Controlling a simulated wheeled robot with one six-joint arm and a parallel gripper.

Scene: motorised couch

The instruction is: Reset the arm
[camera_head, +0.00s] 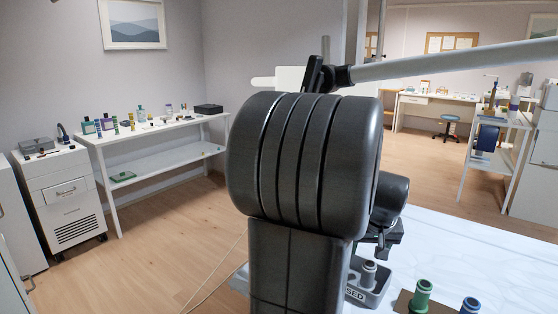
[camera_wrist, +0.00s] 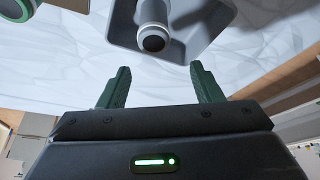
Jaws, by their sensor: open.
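My gripper (camera_wrist: 158,88) shows in the wrist view with its two dark green fingers apart and nothing between them. In that view a grey cylinder (camera_wrist: 153,28) with a dark end stands in a grey tray (camera_wrist: 205,22) just beyond the fingertips, apart from them. In the head view my dark arm fills the middle and hides much of the scene; the fingers cannot be made out there. The same grey cylinder (camera_head: 368,272) stands in the grey tray (camera_head: 372,294), which has lettering ending in "SED", on the white surface at the lower right.
A green-topped cylinder (camera_head: 421,294) and a blue-topped one (camera_head: 469,306) stand in a brown holder (camera_head: 403,301) right of the tray. The white surface (camera_head: 480,250) behind them is clear. A white shelf table (camera_head: 150,130) with several bottles and a drawer cabinet (camera_head: 65,195) stand at left.

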